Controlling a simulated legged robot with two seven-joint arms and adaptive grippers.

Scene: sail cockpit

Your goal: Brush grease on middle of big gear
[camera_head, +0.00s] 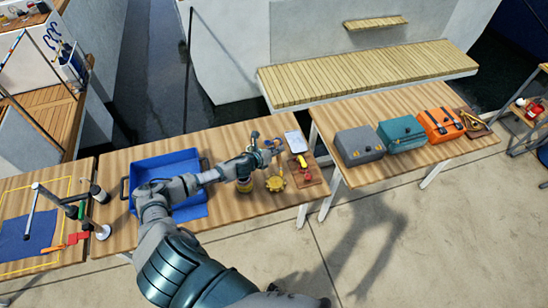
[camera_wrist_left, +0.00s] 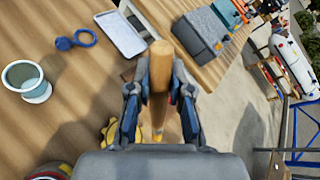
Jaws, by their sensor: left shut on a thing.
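My left gripper (camera_head: 266,157) is over the right end of the middle table. In the left wrist view its fingers (camera_wrist_left: 158,100) are shut on the wooden handle of a brush (camera_wrist_left: 160,68). The brush's lower end is mostly hidden by the gripper. A yellow gear-like part (camera_head: 276,184) lies on the table just below the gripper in the head view. Its yellow edge (camera_wrist_left: 108,131) shows beside a finger in the wrist view. I cannot tell whether the brush touches it. A cup with grey contents (camera_wrist_left: 27,79) stands apart on the table. My right gripper is not in view.
A pale tablet-like tray (camera_head: 296,142) and a blue ring-shaped item (camera_wrist_left: 84,38) lie nearby. A wooden board (camera_head: 309,178) holds red and yellow items. A blue bin (camera_head: 187,160) stands left. Grey, teal and orange toolboxes (camera_head: 440,124) stand on the right table.

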